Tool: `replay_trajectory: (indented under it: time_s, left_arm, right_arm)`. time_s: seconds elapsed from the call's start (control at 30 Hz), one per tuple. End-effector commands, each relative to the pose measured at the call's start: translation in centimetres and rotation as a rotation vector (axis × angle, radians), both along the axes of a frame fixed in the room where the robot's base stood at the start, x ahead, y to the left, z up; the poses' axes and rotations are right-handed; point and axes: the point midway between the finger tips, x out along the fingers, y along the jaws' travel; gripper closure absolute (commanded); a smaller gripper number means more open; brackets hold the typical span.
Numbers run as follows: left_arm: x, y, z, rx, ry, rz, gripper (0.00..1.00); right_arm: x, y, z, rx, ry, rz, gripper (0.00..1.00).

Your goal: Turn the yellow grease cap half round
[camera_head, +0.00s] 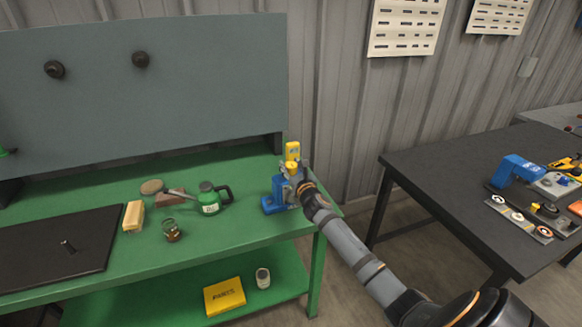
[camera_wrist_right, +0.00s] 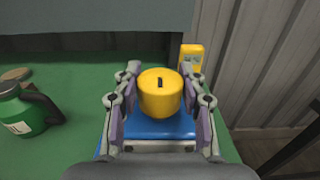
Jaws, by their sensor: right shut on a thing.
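The yellow grease cap (camera_wrist_right: 161,95) sits on top of a blue stand (camera_wrist_right: 160,129), with a dark slot on its top pointing roughly away from me in the right wrist view. In the head view the blue stand (camera_head: 272,205) is at the right end of the green bench, and the cap (camera_head: 292,165) shows partly behind my gripper. My right gripper (camera_wrist_right: 160,92) is shut on the cap, one finger on each side of it; it shows in the head view too (camera_head: 294,181). My left gripper is not in view.
A yellow device (camera_wrist_right: 191,57) stands just behind the cap. A green oil can (camera_head: 211,199), a glass jar (camera_head: 171,231) and a pale yellow block (camera_head: 133,216) stand left on the green bench (camera_head: 235,238). A dark table (camera_head: 450,175) with tools is at right.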

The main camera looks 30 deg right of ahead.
Motion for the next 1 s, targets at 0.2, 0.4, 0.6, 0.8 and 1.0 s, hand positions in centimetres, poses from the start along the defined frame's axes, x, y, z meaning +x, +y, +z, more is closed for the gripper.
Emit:
replay_trajectory:
  time_s: [0.2,0.4,0.6,0.8,1.0]
  left_arm:
    - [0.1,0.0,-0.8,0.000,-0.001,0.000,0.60]
    - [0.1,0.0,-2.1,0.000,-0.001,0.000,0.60]
    - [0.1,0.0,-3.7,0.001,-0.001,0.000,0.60]
    - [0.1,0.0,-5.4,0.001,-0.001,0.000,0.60]
    - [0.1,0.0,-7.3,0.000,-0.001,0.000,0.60]
  right_arm:
    - [0.0,0.1,-0.2,0.002,-0.001,-0.071,0.91]
    - [0.1,0.2,-0.3,0.004,-0.003,-0.216,0.91]
    - [0.1,0.2,-0.4,0.005,-0.002,-0.404,0.91]
    - [0.1,0.2,-0.4,0.005,-0.001,-0.595,0.91]
    - [0.1,0.2,-0.5,0.002,-0.001,-0.785,0.91]
